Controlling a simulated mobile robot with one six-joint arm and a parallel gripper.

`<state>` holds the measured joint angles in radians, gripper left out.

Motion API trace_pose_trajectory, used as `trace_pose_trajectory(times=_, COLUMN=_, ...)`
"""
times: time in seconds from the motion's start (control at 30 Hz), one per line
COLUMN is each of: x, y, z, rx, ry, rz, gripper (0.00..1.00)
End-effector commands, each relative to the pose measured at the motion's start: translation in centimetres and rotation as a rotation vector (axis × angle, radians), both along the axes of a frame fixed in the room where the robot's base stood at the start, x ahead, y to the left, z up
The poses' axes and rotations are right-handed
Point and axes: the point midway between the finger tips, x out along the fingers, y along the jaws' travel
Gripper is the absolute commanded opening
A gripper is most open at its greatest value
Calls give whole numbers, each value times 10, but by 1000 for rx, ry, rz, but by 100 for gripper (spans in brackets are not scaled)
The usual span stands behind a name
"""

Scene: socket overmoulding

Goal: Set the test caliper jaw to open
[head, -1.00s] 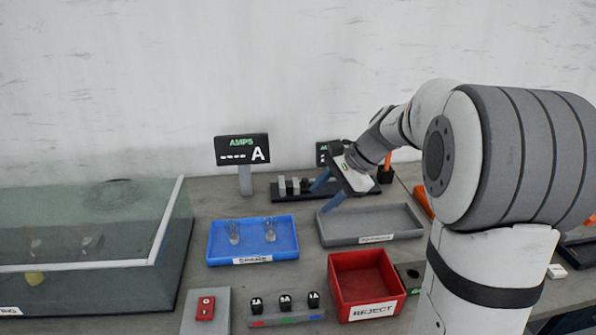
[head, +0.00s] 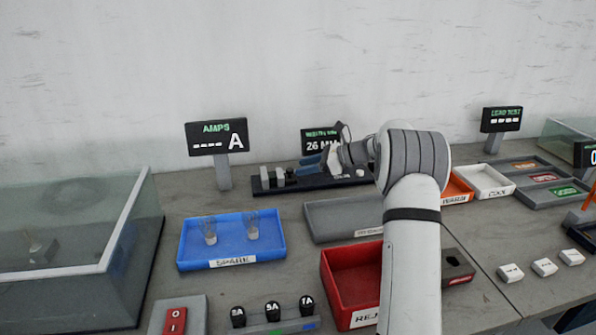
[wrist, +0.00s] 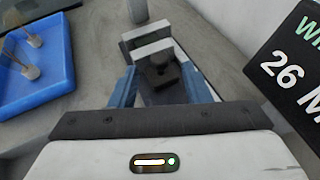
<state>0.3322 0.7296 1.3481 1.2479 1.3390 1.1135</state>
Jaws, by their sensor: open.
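The test caliper (head: 262,188) is a long black base with upright grey blocks, standing at the back of the bench against the wall. In the wrist view, two light grey jaw blocks (wrist: 153,47) stand a short way apart just beyond my fingertips. A dark block with a round knob (wrist: 160,72) sits behind the nearer one, between my fingers. My gripper (wrist: 158,80) is open, with a blue finger on each side of that block; contact cannot be told. In the head view, my gripper (head: 314,162) is over the caliper's middle and hides part of it.
A width display (head: 318,137) behind the caliper reads 26, its unit partly hidden. An amps display (head: 216,137) stands to the left. In front are a blue tray (head: 232,246), a grey tray (head: 325,228) and a red reject bin (head: 345,265). A glass tank (head: 80,230) stands at left.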

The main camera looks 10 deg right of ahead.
Motion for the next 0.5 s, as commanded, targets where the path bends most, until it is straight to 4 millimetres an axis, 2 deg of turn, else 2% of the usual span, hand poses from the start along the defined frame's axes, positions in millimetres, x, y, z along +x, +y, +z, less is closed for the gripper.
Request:
trace_pose_trajectory(times=0.2, x=9, y=22, z=-11, rx=-1, ry=1, rz=1, gripper=43)
trace_pose_trajectory(times=0.5, x=11, y=26, z=-12, rx=-1, ry=0, rz=-1, gripper=43)
